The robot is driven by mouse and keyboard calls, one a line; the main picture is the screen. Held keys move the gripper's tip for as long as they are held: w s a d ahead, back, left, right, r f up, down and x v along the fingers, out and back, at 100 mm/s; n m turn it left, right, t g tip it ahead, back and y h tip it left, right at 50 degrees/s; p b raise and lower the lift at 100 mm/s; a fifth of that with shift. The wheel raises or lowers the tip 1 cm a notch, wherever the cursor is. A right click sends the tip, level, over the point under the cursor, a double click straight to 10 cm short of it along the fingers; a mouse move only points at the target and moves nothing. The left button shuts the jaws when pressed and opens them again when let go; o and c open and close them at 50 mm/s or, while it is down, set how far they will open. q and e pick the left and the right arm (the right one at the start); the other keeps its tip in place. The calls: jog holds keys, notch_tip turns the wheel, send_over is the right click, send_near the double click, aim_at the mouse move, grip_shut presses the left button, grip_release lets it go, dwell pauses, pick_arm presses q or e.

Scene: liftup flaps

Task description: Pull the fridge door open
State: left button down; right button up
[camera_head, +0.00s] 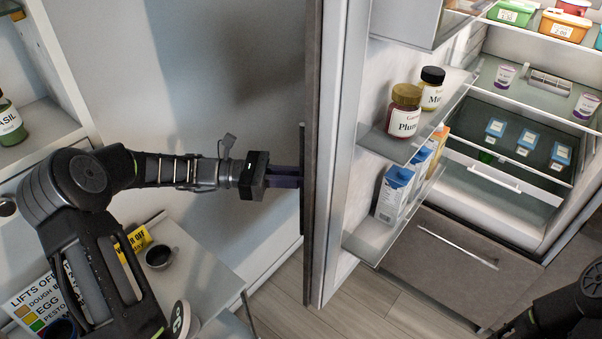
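The fridge door (335,150) stands open, seen almost edge-on in the middle of the view, with its shelved inner side facing right. The fridge interior (520,130) shows at the right. My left gripper (298,177) is at the outer face of the door, by a dark vertical handle bar (302,150). Its fingers reach the bar, but I cannot tell whether they are closed on it. My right arm (570,305) shows only in part at the bottom right corner; its gripper is out of view.
Door shelves hold jars (404,110) and cartons (394,194). A drawer front (450,260) is below the fridge. A counter (205,275) with a dark cup (159,257) and a sign (40,300) is at lower left. Wood floor (350,310) is clear below the door.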

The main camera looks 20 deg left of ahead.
pick_arm(q)
jog(key=c, duration=1.5)
grip_release()
jog(key=shift+o, duration=0.2)
notch_tip(320, 180, up, 10)
